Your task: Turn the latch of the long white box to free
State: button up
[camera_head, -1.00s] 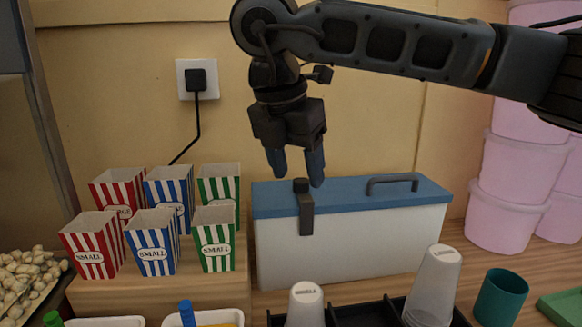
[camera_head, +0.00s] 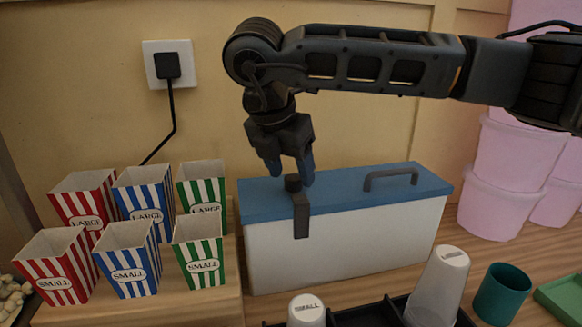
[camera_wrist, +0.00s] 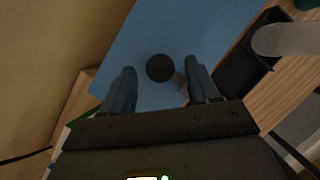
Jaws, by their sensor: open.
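The long white box (camera_head: 345,248) stands on the wooden counter with its blue lid (camera_head: 345,192) on. A dark latch (camera_head: 301,215) sits at the lid's front edge, left of the middle. Its round knob stands on the lid and its flat bar hangs down over the box's front face. My gripper (camera_head: 292,175) is open, pointing down over the lid at the knob. In the wrist view the round black knob (camera_wrist: 160,68) lies between and a little beyond the two blue fingertips (camera_wrist: 160,72), apart from both. The latch bar is mostly hidden there.
A dark handle (camera_head: 391,176) rises from the lid to the right of the latch. Striped popcorn boxes (camera_head: 127,262) stand on a wooden step at left. A black tray (camera_head: 360,314) with white cups (camera_head: 440,283) is in front. Pink tubs (camera_head: 507,180) stand at right.

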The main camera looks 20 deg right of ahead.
jog(key=shift+w+d+f, duration=0.1)
jog(key=shift+d+f, duration=0.1)
jog(key=shift+f, duration=0.4)
jog(key=c, duration=1)
